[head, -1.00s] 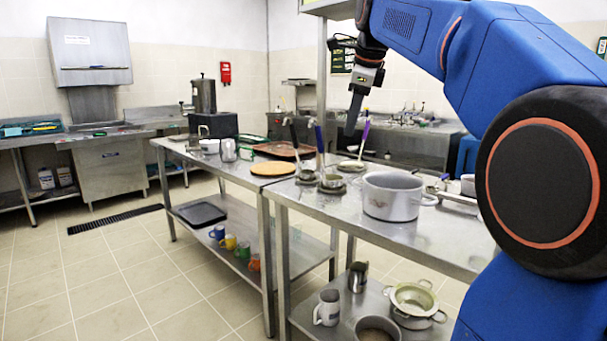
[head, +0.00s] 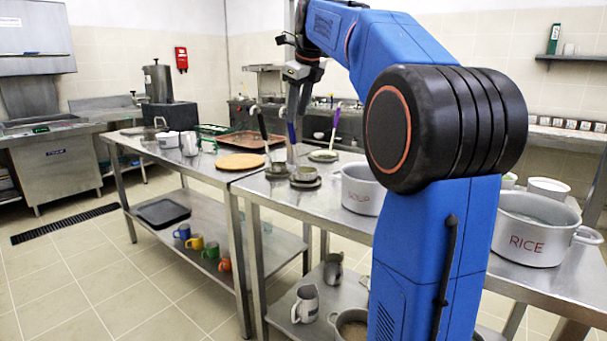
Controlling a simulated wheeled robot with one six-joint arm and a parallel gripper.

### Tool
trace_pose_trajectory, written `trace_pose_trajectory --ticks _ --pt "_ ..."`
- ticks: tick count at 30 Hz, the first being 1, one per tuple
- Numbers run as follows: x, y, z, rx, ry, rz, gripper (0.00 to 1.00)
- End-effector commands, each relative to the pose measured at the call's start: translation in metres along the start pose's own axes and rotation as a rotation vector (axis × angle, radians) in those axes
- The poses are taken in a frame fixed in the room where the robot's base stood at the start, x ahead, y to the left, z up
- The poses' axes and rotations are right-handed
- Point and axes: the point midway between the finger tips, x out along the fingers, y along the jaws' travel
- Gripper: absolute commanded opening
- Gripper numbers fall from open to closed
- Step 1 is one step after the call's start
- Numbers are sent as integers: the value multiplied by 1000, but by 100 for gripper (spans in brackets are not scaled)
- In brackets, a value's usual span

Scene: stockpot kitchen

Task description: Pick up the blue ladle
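The blue ladle (head: 291,133) stands upright on the steel table, its blue handle pointing up. Its lower end is by a small dark pot (head: 305,175); whether it rests inside is too small to tell. My gripper (head: 297,108) points down at the top of the blue handle, overlapping it in the picture. Its two fingers show slightly apart, so it looks open. I cannot tell whether the handle is between them or behind them. A dark-handled ladle (head: 262,124) stands to the left and a purple-handled one (head: 335,119) to the right.
A SOUP pot (head: 357,192) stands to the right, partly behind my arm. A RICE pot (head: 535,235) is further right. An orange round board (head: 240,161) and a brown tray (head: 255,143) lie to the left. Several mugs (head: 196,243) stand on the lower shelf.

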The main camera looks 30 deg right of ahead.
Motion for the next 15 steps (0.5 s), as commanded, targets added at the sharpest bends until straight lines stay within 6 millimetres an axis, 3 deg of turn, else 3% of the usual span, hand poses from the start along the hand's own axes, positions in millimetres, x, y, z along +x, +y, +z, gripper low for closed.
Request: trace_pose_trajectory --ticks 4,15 --pt "22 1 0 -1 2 2 35" --pt "50 4 -1 -1 1 2 35"
